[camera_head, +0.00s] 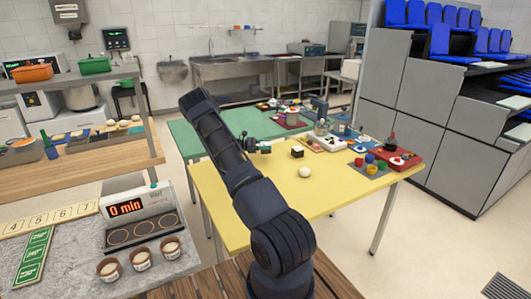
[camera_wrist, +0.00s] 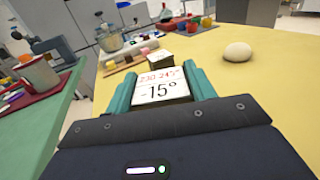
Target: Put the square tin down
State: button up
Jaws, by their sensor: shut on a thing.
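My gripper (camera_wrist: 160,88) is shut on a small squarish block, the square tin (camera_wrist: 162,92), in the wrist view. Its face carries a white label with red "230-245" and black "-15°". The teal fingers press its left and right sides. A second small box (camera_head: 297,152) stands on the table just beyond the gripper, also in the wrist view (camera_wrist: 160,57).
A pale round dough ball (camera_head: 305,172) lies on the yellow table, right of the boxes in the wrist view (camera_wrist: 237,51). Trays with pots and coloured items, such as a red tray (camera_head: 408,163), fill the far side. The near yellow surface is clear. A green table (camera_head: 187,138) adjoins.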

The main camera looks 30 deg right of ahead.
aim_at(266, 151)
jog(key=shift+f, duration=2.05)
jog(key=shift+f, duration=0.2)
jog(key=o, duration=1.1)
